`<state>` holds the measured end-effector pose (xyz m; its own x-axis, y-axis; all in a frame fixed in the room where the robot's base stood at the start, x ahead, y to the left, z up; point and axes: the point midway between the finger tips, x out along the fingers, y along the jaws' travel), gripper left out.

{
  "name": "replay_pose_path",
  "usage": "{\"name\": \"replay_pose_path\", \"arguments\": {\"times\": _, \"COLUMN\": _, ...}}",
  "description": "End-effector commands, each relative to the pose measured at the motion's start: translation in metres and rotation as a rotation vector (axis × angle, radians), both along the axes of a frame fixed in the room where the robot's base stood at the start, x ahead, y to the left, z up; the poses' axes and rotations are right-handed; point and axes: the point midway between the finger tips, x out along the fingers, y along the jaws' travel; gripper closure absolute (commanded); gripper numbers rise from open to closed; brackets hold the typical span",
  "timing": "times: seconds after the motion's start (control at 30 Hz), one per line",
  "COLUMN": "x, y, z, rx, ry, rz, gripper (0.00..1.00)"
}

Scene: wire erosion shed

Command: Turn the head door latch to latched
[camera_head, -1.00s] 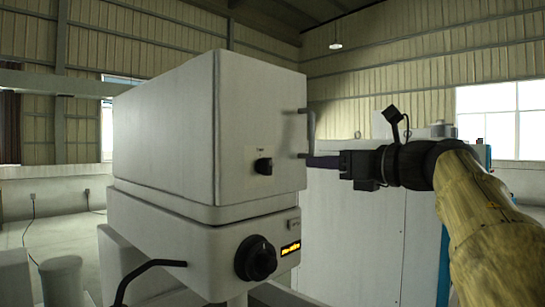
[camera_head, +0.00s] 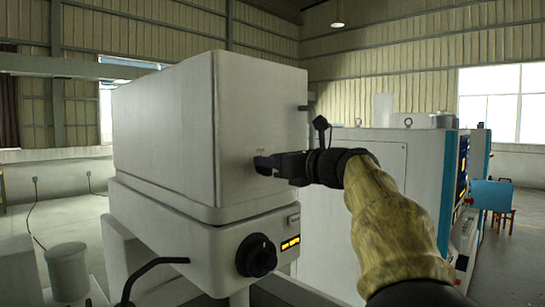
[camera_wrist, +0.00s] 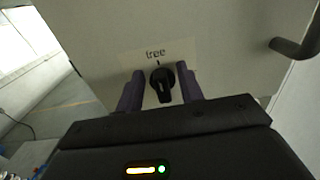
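The head door latch is a small black knob (camera_wrist: 162,85) on the pale door face in the wrist view. A label above it reads "free", and a short dark mark sits between the word and the knob. The knob's raised grip stands about upright in that picture. My gripper (camera_wrist: 160,72) is open, with its two purple-grey fingers on either side of the knob and small gaps showing. In the head view my gripper (camera_head: 262,164) is at the door front of the white machine head (camera_head: 250,110) and hides the knob there.
A door handle (camera_wrist: 296,46) stands out at the right in the wrist view. A black bent lever (camera_head: 150,266) is at lower left. Cabinets stand behind my arm.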

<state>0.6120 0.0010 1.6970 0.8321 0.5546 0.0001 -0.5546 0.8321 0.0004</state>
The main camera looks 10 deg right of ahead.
Motion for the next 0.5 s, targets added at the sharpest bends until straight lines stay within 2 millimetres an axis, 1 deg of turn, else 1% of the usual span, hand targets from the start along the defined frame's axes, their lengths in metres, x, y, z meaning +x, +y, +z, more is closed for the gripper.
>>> {"name": "replay_pose_path", "arguments": {"times": 0.17, "x": -0.0002, "y": 0.0, "z": -0.0003, "rx": 0.0, "ry": 0.0, "rz": 0.0, "gripper": 0.63}}
{"name": "replay_pose_path", "arguments": {"times": 0.27, "x": -0.0003, "y": -0.0002, "z": -0.0003, "rx": 0.0, "ry": 0.0, "rz": 0.0, "gripper": 0.8}}
{"name": "replay_pose_path", "arguments": {"times": 0.33, "x": -0.0003, "y": -0.0002, "z": -0.0003, "rx": 0.0, "ry": 0.0, "rz": 0.0, "gripper": 0.94}}
{"name": "replay_pose_path", "arguments": {"times": 0.37, "x": -0.0004, "y": -0.0004, "z": -0.0003, "rx": 0.0, "ry": 0.0, "rz": 0.0, "gripper": 0.96}}
{"name": "replay_pose_path", "arguments": {"times": 0.5, "x": -0.0004, "y": -0.0004, "z": -0.0005, "rx": -0.001, "ry": 0.001, "rz": 0.0, "gripper": 0.97}}
